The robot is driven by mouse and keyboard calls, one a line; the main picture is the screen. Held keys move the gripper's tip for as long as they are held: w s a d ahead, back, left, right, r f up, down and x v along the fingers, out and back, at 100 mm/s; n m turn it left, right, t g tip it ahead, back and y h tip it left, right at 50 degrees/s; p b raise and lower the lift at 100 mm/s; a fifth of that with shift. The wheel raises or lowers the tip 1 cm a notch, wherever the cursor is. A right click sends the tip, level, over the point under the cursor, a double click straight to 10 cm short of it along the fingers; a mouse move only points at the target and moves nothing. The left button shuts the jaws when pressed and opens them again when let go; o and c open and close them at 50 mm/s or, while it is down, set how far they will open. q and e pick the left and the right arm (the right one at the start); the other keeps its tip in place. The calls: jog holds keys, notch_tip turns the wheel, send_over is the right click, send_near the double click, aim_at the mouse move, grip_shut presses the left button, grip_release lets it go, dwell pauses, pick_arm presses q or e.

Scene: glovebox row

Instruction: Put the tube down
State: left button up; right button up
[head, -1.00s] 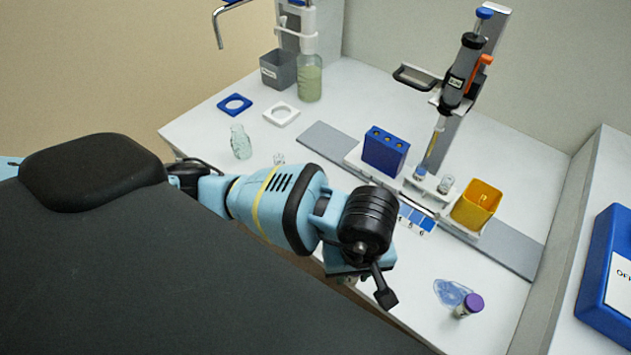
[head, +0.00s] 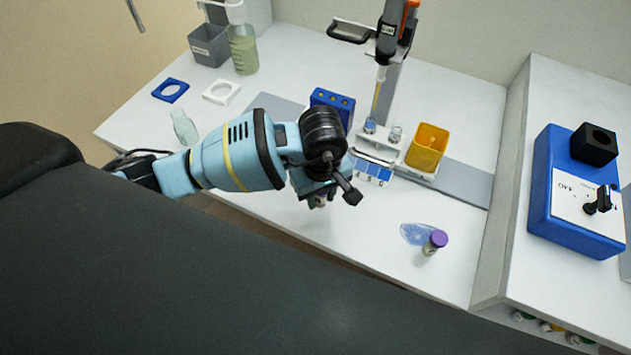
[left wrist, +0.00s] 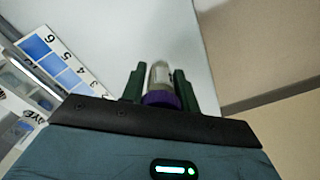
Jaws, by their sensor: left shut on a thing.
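My left gripper (head: 318,198) is over the front part of the white bench, mostly hidden behind its own wrist in the head view. In the left wrist view its two dark green fingers (left wrist: 158,85) are shut on a clear tube (left wrist: 159,74) with a purple cap (left wrist: 162,99). The cap faces the palm and the tube body points away from it. I cannot tell whether the tube's far end touches the bench. A second purple-capped tube (head: 434,242) stands on the bench to the right of my gripper. My right gripper is not in view.
A numbered blue strip (head: 372,171), a blue block (head: 331,100) and a yellow bin (head: 427,147) are behind my gripper. A clear bluish flat item (head: 414,234) lies beside the second tube. A blue device (head: 575,195) stands on the right. Bare bench (head: 365,228) lies between gripper and second tube.

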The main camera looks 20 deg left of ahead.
pick_arm(q)
jog(key=shift+w+a+f, duration=0.1)
jog(key=shift+w+a, duration=0.25)
jog(key=shift+w, duration=0.3)
jog(key=shift+w+a+f, duration=0.1)
jog(key=shift+w+a, duration=0.25)
jog(key=shift+w, duration=0.3)
jog(key=shift+w+a+f, duration=0.1)
jog(key=shift+w+a, duration=0.25)
jog(key=shift+w, duration=0.3)
jog(key=shift+w+a+f, duration=0.15)
jog(key=shift+w+f, duration=0.05)
jog(key=shift+f, duration=1.5)
jog(key=shift+f, duration=0.25)
jog(key=o, duration=1)
jog(key=shift+r, duration=0.1)
jog(key=shift+c, duration=0.2)
notch_tip(320, 180, up, 12)
jog(key=shift+r+p, duration=0.15)
jog(key=shift+p, duration=0.2)
